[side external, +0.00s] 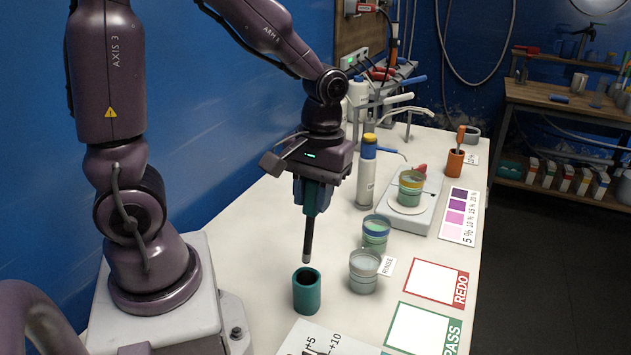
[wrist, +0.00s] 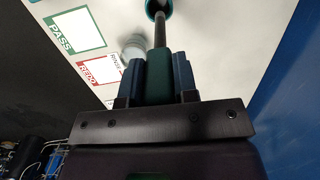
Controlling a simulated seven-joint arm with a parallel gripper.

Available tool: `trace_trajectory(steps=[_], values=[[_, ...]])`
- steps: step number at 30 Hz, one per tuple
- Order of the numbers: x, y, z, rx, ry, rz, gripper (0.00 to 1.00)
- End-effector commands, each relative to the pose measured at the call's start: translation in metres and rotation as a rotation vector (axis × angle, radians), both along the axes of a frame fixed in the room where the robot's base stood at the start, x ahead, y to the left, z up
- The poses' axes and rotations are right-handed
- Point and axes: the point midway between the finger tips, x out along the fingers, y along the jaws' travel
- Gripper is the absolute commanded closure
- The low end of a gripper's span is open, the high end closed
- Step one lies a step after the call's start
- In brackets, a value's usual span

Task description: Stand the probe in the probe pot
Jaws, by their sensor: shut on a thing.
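The probe has a dark green handle and a thin dark shaft (side external: 308,238). My gripper (side external: 311,207) is shut on its handle, and the probe hangs nearly upright, tip down. The teal probe pot (side external: 306,293) stands on the bench right below it, with its open mouth up. In the side view the tip shows just above the pot's rim. In the wrist view the green handle (wrist: 159,72) is between the blue fingers of my gripper (wrist: 158,64). The shaft there overlaps the pot's teal rim (wrist: 168,12), and the exact gap is unclear.
A white bottle (side external: 367,178), a scale (side external: 412,216) with a cup, and an orange pot (side external: 455,163) stand farther back. REDO (side external: 434,283) and PASS (side external: 420,333) areas are empty.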

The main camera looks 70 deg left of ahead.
Motion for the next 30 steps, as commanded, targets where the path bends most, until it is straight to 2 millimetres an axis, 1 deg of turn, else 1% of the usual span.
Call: trace_trajectory(steps=[3, 30], values=[[0.0, 0.0, -0.01, -0.001, 0.002, 0.0, 0.96], [-0.003, -0.001, -0.081, -0.001, 0.001, 0.0, 0.96]])
